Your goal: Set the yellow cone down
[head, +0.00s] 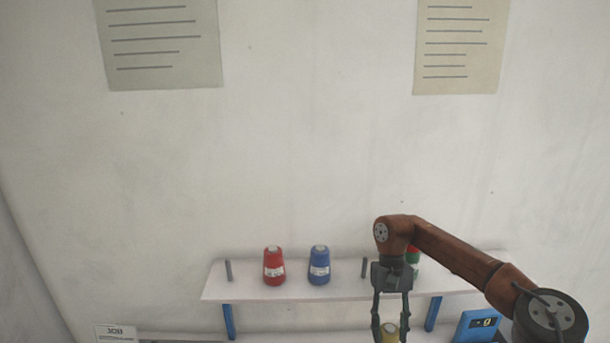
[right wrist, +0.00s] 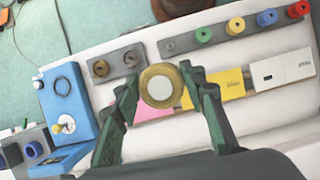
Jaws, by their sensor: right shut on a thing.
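The yellow cone (head: 390,334) is at the bottom edge of the head view, cut off by the frame. My right gripper (head: 391,322) is shut on it. In the right wrist view the yellow cone (right wrist: 161,86) shows end-on as a round tan-yellow ring with a pale centre, between the two dark green fingers. It is held above a white table (right wrist: 265,115), over or near a pink sheet (right wrist: 130,112) and a yellow one (right wrist: 222,86). I cannot tell its height above the table. My left gripper is not in view.
A white shelf (head: 240,291) carries a red cone (head: 274,267), a blue cone (head: 319,266) and a green cone (head: 412,258) partly behind my arm.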

